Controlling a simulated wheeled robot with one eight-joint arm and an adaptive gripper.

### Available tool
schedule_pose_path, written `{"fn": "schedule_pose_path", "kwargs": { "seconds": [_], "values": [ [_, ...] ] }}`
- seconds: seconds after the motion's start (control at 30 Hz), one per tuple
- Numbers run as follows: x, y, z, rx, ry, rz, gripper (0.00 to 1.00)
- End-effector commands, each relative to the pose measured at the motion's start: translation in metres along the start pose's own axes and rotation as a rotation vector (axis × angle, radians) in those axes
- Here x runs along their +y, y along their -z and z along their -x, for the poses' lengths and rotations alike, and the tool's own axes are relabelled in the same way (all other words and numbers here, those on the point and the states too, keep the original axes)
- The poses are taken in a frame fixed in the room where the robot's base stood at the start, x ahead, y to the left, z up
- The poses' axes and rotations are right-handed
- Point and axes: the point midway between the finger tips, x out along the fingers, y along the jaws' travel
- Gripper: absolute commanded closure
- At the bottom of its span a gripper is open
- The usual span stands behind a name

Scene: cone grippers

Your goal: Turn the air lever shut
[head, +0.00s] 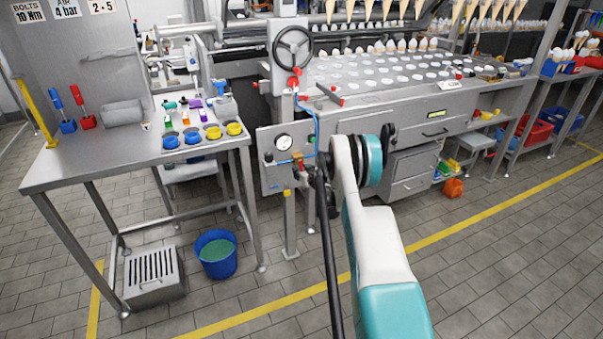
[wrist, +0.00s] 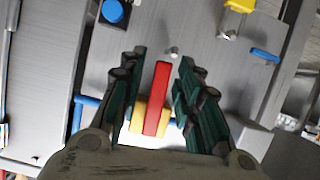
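The air lever (wrist: 157,90) is a red bar on a yellow valve body (wrist: 138,118), seen in the wrist view. My gripper (wrist: 161,58) is open, with one dark green finger on each side of the lever. Gaps show between the lever and both fingers, so it is not clamped. In the head view, the valve (head: 297,158) is a small red and yellow spot on the grey panel (head: 270,180), below and right of the round gauge (head: 284,142). My arm's end is close to it there, and the fingers are hard to make out.
Blue air pipe (head: 315,122) runs along the panel, under a black handwheel (head: 293,48). A steel table (head: 95,165) with coloured cups and tools stands left. A blue bucket (head: 216,254) and a grey slotted box (head: 154,277) are on the floor. The machine (head: 400,105) stands right.

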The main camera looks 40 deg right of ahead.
Motion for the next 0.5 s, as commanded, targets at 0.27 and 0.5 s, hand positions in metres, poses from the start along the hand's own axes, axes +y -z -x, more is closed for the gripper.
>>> {"fn": "schedule_pose_path", "kwargs": {
  "seconds": [0.27, 0.5],
  "values": [
    [0.0001, -0.0001, 0.0002, 0.0, 0.0, 0.0, 1.0],
    [-0.0032, -0.0001, 0.0003, 0.0, 0.031, -0.078, 1.0]
  ]
}}
